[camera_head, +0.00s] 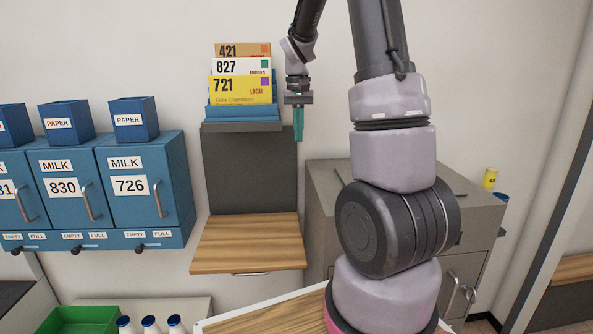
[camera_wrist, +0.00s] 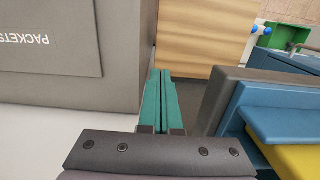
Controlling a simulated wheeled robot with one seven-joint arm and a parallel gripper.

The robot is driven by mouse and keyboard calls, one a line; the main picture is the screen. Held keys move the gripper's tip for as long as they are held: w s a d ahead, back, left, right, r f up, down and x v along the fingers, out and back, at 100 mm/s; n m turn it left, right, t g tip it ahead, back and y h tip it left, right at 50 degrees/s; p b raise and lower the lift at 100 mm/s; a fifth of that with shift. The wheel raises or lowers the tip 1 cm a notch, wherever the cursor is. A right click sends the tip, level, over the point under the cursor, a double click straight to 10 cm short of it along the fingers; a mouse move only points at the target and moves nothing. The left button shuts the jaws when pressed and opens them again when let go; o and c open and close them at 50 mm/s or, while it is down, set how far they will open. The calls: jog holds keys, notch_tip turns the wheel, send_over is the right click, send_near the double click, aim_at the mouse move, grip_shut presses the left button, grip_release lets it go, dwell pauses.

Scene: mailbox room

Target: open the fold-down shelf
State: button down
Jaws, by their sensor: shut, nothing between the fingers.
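The fold-down shelf (camera_head: 248,243) is a wood-topped panel below a dark grey wall panel (camera_head: 250,172). It stands out from the wall and looks about level, with a metal handle (camera_head: 250,274) at its front edge. The wooden face also shows at the top of the wrist view (camera_wrist: 203,38). My gripper (camera_head: 298,138) has teal fingers pointing down, above the shelf's right side and apart from it. In the wrist view the fingers (camera_wrist: 160,75) lie together with nothing between them. My arm covers part of the right side of the head view.
A blue rack of number cards (camera_head: 242,112) stands on the ledge left of my gripper. A grey cabinet (camera_head: 325,215) is close on the right; its PACKETS label shows in the wrist view (camera_wrist: 50,38). Blue mailboxes (camera_head: 150,185) hang at left. A green crate (camera_head: 80,319) and bottles stand below.

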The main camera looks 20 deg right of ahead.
jog(key=s+a+f, duration=0.1)
jog(key=s+f, duration=0.2)
jog(key=f, duration=0.7)
jog(key=shift+f, duration=0.35)
jog(key=shift+s, duration=0.1)
